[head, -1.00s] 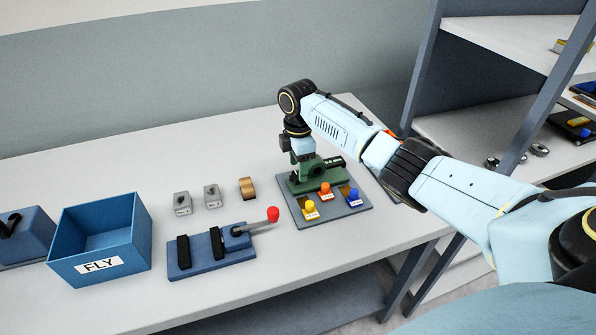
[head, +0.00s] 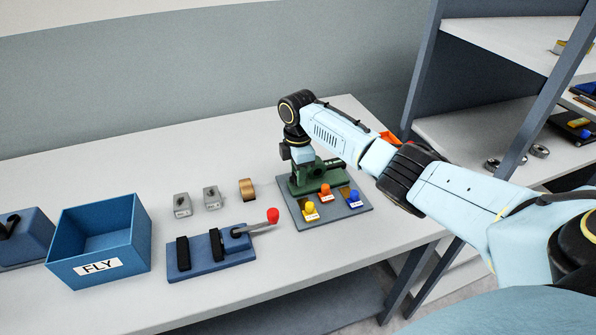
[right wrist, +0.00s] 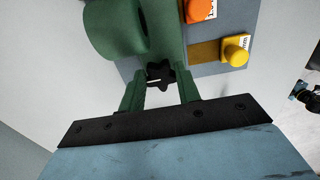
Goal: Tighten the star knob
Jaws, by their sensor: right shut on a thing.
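The black star knob (right wrist: 158,76) shows in the right wrist view, on the near side of a green gauge stand (right wrist: 172,30). My right gripper (right wrist: 160,84) has its two fingers on either side of the knob and is shut on it. In the head view the green stand (head: 318,178) stands on a grey base plate (head: 341,217) at the table's right part. My right wrist is just above and behind the stand there, and the star knob is hidden. My left gripper is not in view.
Yellow (head: 311,209), orange (head: 325,190) and blue (head: 353,196) labelled pieces sit on the plate. To the left are a red-handled blue fixture (head: 207,262), two grey blocks, a brass ring (head: 246,189) and a blue FLY bin (head: 75,237). A shelf rack (head: 425,90) stands right.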

